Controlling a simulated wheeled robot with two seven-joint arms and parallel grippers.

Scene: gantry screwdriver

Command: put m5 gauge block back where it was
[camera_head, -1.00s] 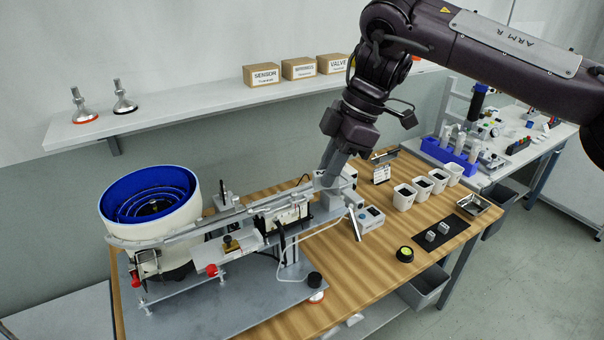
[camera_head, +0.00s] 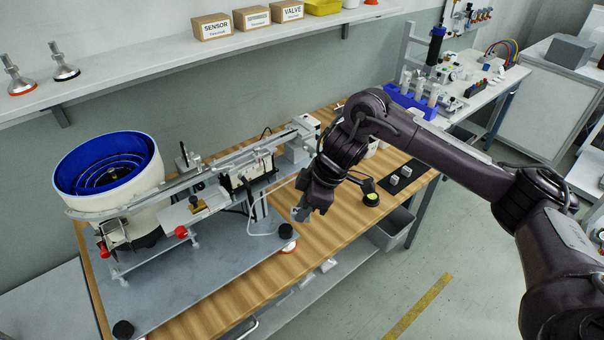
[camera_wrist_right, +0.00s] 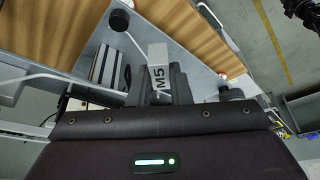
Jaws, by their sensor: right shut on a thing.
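My right gripper (camera_head: 301,213) is shut on the M5 gauge block (camera_wrist_right: 157,68), a grey block with "M5" printed on it, which sticks out beyond the fingers in the right wrist view. In the head view the gripper points down near the front edge of the wooden table, right of the feeder's base plate; the block is too small to make out there. Two grey blocks (camera_head: 394,180) stand on a black mat (camera_head: 414,166) at the table's right part; their labels are not readable. My left gripper is not in view.
The bowl feeder (camera_head: 110,180) with its rail stands on a grey base plate (camera_head: 190,270) at left. A black-and-yellow round button (camera_head: 371,199) sits near the mat. A grey bin (camera_head: 390,228) hangs under the table edge. My right arm hides part of the tabletop.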

